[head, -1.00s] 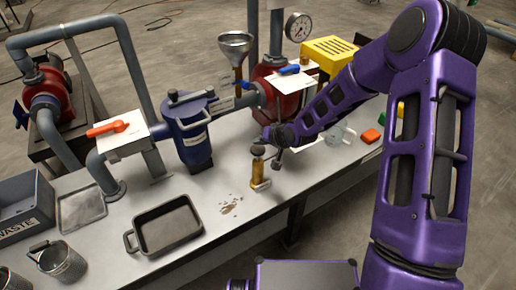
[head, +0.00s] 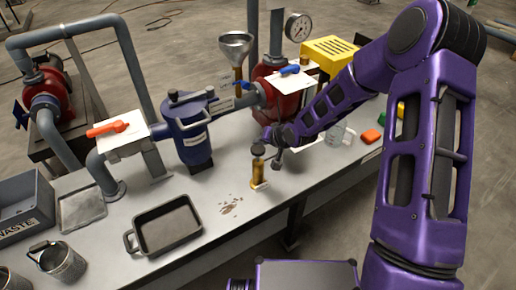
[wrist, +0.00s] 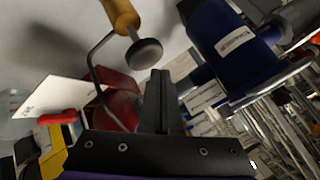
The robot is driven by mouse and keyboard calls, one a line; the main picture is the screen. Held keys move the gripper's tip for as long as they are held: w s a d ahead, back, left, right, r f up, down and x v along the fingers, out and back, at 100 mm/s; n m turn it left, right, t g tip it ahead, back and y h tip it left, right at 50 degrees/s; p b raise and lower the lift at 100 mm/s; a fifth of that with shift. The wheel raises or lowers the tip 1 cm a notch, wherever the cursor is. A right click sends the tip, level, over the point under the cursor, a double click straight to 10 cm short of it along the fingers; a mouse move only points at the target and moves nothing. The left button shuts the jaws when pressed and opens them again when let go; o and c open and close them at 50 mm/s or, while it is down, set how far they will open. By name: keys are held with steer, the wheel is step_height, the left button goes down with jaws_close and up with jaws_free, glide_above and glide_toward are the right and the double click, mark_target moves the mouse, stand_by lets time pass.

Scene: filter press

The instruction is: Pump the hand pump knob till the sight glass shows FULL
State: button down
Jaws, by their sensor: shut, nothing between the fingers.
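The hand pump (head: 259,174) is a small brass-yellow upright cylinder on the bench, with a dark round knob (head: 258,150) on top. In the wrist view the knob (wrist: 144,54) is a dark disc on a short stem at the end of the yellow pump body (wrist: 121,14). My gripper (wrist: 160,75) is shut and empty, its black fingertips close beside the knob; I cannot tell whether they touch it. In the head view my gripper is small and dark near the knob. I cannot make out a sight glass or its reading.
A blue filter vessel (head: 190,133) and a funnel (head: 236,46) stand behind the pump. A red pump (head: 283,97) with a blue-handled valve stands behind right. A dark tray (head: 167,226) lies front left.

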mark_target(260, 152)
steer(key=shift+f, duration=0.15)
steer(key=shift+f+b, duration=0.3)
steer(key=shift+b, duration=0.05)
steer(key=shift+f+b, duration=1.5)
steer(key=shift+f, duration=0.45)
stand_by(1.7)
steer(key=shift+r, duration=0.1)
steer(key=shift+r+p, duration=1.85)
steer(key=shift+r, duration=0.45)
steer(key=shift+r+p, duration=1.8)
steer(key=shift+r, duration=0.7)
